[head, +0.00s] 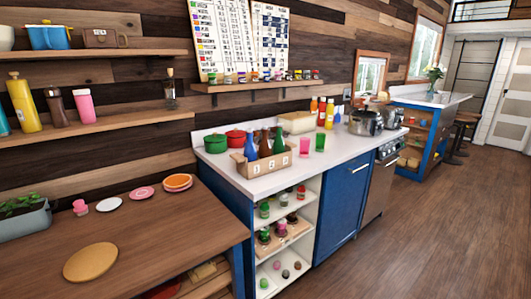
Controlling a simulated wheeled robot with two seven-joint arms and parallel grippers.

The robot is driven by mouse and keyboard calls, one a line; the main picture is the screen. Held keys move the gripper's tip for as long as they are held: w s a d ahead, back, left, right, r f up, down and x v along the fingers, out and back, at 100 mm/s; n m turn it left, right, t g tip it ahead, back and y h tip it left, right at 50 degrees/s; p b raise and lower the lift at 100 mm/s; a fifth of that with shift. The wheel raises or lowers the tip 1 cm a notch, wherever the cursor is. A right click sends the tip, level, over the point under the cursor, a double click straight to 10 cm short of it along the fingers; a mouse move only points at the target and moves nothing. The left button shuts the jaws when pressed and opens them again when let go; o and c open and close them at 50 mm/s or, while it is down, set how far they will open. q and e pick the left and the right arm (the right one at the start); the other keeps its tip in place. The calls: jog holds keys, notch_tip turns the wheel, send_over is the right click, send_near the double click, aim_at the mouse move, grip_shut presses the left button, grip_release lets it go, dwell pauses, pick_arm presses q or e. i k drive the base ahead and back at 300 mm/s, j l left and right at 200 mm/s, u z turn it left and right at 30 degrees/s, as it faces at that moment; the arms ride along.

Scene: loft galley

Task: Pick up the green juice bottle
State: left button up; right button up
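Several bottles stand in a light wooden caddy (262,166) on the white counter. A dark green bottle (278,141) is at its right end, upright, beside a dark brown one and a blue one (250,148). Its lower part is hidden by the caddy wall. I cannot tell whether it holds juice. Farther back on the counter stand orange, red and yellow bottles (329,114). Neither of my grippers is in view.
A green pot (215,143) and a red pot (235,138) stand left of the caddy; a pink cup (304,147) and a green cup (320,141) stand right of it. A wooden table (150,240) fills the lower left. Floor (430,240) at right is clear.

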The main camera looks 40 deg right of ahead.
aim_at(279, 145)
jog(key=z, duration=1.35)
jog(key=i+l, duration=0.6)
jog(key=l, duration=0.15)
jog(key=i+j+u, duration=0.05)
